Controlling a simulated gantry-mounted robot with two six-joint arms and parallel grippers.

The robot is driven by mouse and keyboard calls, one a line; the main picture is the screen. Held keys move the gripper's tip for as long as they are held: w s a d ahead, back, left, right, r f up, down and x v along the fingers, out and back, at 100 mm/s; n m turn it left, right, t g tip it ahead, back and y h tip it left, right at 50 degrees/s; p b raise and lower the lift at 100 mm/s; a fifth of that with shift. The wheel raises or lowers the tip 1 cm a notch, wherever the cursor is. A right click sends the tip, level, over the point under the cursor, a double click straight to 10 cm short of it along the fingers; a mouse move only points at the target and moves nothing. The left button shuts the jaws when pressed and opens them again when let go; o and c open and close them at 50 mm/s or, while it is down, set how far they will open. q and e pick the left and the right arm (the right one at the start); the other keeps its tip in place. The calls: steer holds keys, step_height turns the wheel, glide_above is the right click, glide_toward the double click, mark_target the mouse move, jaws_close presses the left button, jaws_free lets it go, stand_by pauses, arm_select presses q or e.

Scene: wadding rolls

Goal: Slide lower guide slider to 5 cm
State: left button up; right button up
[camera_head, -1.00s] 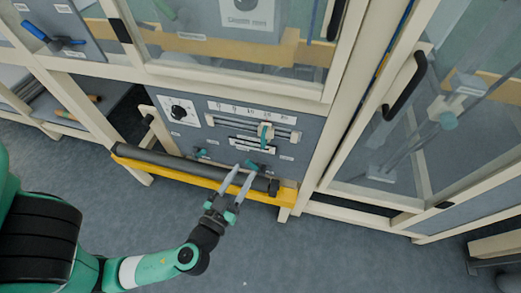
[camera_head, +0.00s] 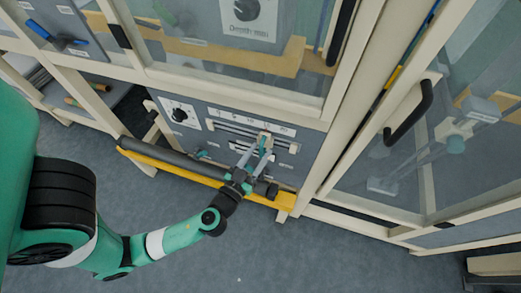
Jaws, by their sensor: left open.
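The grey control panel (camera_head: 180,133) carries a scale with horizontal guide rails (camera_head: 225,127) under it. My right gripper is not in view.
A dark roller (camera_head: 165,158) and a yellow bar (camera_head: 170,168) run below the panel, under my left gripper. A round dial (camera_head: 180,114) is at the panel's left. A glazed door with a black handle (camera_head: 410,112) stands at the right. The floor in front is clear.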

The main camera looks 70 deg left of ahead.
arm_select(q)
jaws_close()
stand_by(1.3)
